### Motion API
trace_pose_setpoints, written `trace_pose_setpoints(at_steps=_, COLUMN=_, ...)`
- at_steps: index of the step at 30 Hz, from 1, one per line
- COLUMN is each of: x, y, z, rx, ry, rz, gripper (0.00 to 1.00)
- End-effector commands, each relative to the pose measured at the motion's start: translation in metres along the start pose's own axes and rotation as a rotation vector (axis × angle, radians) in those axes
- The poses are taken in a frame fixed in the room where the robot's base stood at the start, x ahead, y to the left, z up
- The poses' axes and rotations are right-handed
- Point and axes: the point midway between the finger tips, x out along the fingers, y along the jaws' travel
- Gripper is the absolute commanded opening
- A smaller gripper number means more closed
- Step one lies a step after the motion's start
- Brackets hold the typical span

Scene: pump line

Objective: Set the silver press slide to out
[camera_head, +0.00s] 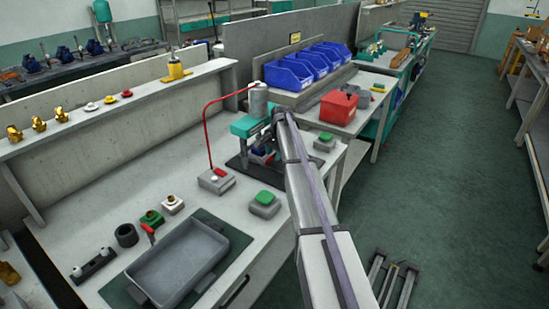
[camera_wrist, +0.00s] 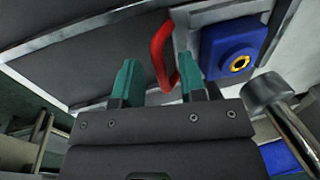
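The press (camera_head: 245,126), with a teal body and a grey cylinder on top, stands on the bench in the head view, partly behind my arm. In the wrist view a silver slide plate (camera_wrist: 218,14) carries a blue block (camera_wrist: 231,48) with a brass ring. A red handle (camera_wrist: 160,48) stands beside the block, at the plate's left side. My gripper (camera_wrist: 158,76) is open, its teal fingers on either side of the handle's lower end. The handle is nearer the right finger; contact cannot be told. My gripper is hidden in the head view.
A grey cylindrical knob on a rod (camera_wrist: 268,92) is close to the right of my gripper. A button box with a red cable (camera_head: 215,181), green-button boxes (camera_head: 264,204) and a grey tray (camera_head: 178,265) are on the bench.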

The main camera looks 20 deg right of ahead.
Motion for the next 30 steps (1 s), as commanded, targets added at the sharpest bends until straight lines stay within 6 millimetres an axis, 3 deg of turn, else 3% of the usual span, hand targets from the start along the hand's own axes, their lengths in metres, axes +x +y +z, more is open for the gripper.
trace_pose_setpoints(at_steps=2, x=-0.0011, y=-0.0001, z=0.0001, rx=0.000, ry=0.000, rz=0.000, gripper=0.38)
trace_pose_setpoints(at_steps=14, x=-0.0011, y=0.0000, z=0.0001, rx=0.000, ry=0.000, rz=0.000, gripper=0.00)
trace_pose_setpoints(at_steps=30, x=-0.0008, y=-0.0005, z=0.0077, rx=-0.012, ry=-0.002, rz=0.001, gripper=0.00)
